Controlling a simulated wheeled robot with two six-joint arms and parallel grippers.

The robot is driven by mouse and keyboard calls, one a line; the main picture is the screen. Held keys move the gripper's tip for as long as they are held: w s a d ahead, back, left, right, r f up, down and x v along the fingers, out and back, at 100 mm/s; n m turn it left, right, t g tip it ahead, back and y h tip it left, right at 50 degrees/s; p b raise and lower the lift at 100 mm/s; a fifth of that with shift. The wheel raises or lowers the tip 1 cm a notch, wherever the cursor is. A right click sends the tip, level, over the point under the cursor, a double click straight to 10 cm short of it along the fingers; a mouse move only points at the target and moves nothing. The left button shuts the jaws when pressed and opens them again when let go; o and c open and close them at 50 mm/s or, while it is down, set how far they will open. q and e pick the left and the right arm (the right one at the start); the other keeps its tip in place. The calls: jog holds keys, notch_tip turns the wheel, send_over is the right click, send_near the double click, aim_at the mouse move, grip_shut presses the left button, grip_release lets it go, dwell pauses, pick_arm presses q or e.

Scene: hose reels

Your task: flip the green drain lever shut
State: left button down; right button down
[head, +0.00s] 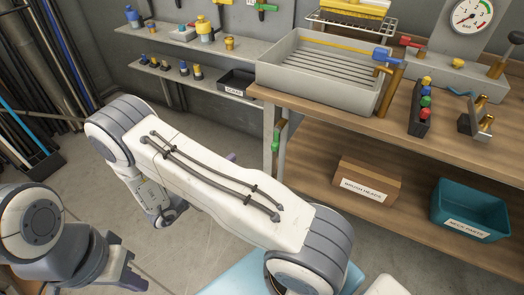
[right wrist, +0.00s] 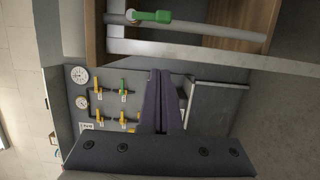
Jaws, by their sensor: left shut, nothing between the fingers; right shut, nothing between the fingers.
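The green drain lever (head: 276,142) is on the upright drain pipe below the grey sink's left front corner, at the bench's left end. In the right wrist view the green lever (right wrist: 152,16) is at the top, lying roughly along the grey pipe (right wrist: 215,31). My right gripper (right wrist: 163,76) is shut and empty, its purple fingers pointing toward the wall panel, apart from the lever. In the head view only a purple tip of my right gripper (head: 231,157) shows past my arm, left of the lever. My left gripper (head: 128,281) is low at the left, shut and empty, far from the lever.
The grey sink (head: 280,85) stands on the wooden bench (head: 345,125). A cardboard box (head: 366,184) and teal bin (head: 470,215) sit on its lower shelf. A wall panel (right wrist: 77,110) carries gauges and yellow and green valves. Floor left of the bench is open.

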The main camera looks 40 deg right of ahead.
aim_at(276, 139)
jog(key=shift+d, duration=0.1)
jog(key=s+d, duration=0.2)
jog(key=d, duration=0.9)
jog(key=shift+b, duration=0.45)
jog(key=shift+s, duration=0.1)
